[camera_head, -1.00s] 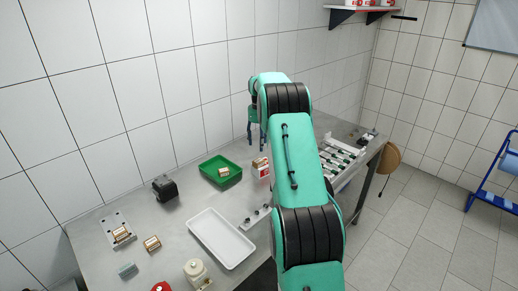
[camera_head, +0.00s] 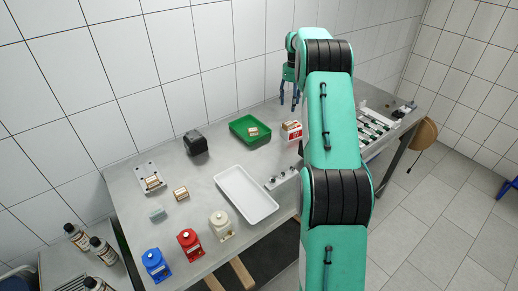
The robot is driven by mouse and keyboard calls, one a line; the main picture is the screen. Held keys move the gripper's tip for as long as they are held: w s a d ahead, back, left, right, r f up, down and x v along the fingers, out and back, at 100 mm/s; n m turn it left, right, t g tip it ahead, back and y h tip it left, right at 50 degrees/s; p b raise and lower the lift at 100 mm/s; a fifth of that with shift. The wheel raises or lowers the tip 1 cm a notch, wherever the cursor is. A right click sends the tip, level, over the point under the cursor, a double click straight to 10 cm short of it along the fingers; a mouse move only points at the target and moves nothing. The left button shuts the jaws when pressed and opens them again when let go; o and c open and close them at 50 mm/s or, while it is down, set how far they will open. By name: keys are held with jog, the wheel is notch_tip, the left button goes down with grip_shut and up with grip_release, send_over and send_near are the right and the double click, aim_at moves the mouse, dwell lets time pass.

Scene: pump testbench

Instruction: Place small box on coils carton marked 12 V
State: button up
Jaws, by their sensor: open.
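A white carton with red markings (camera_head: 294,134) stands on the bench beside the green tray; its lettering is too small to read. A small tan-and-white box (camera_head: 290,124) appears to lie on top of it. My gripper (camera_head: 288,106) points down, open, above and behind the carton in the picture, with nothing visible between its fingers. Other small tan-and-white boxes are a box in the green tray (camera_head: 253,132), a box on the bare bench (camera_head: 181,194) and a box on a grey plate (camera_head: 152,183). My arm hides part of the bench right of the carton.
The green tray (camera_head: 233,127), a black device (camera_head: 195,143) and an empty white tray (camera_head: 231,183) stand on the metal bench. Blue (camera_head: 155,265), red (camera_head: 190,243) and cream (camera_head: 221,226) pump-like units line the front edge. A rack of parts (camera_head: 375,128) is at right.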

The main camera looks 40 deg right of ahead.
jog(key=s+a+r+n+t, duration=0.1)
jog(key=s+a+r+n, duration=0.35)
jog(key=a+r, duration=0.75)
jog(key=s+a+r+n+t, duration=0.1)
jog(key=s+a+r+n, duration=0.1)
jog(key=a+r+n, duration=0.95)
jog(key=s+a+r+n+t, duration=0.1)
jog(key=s+a+n, duration=0.2)
jog(key=s+a, duration=0.5)
jog(key=s+a+r+n, duration=0.1)
jog(key=s+a+n, duration=0.25)
jog(key=a, duration=0.75)
jog(key=s+a+f+n+t, duration=0.1)
jog(key=s+a+n, duration=0.3)
jog(key=s, duration=0.4)
jog(key=s+a+f+n, duration=0.3)
jog(key=s+a+n, duration=0.2)
jog(key=s, duration=0.3)
jog(key=s+a+f+n+t, duration=0.1)
jog(key=s+a+f+n, duration=0.2)
jog(key=s, duration=0.5)
jog(key=a+n, duration=0.1)
jog(key=a, duration=0.1)
jog(key=shift+s+a+t, duration=0.3)
jog(key=shift+s+a, duration=0.05)
jog(key=shift+a, duration=0.05)
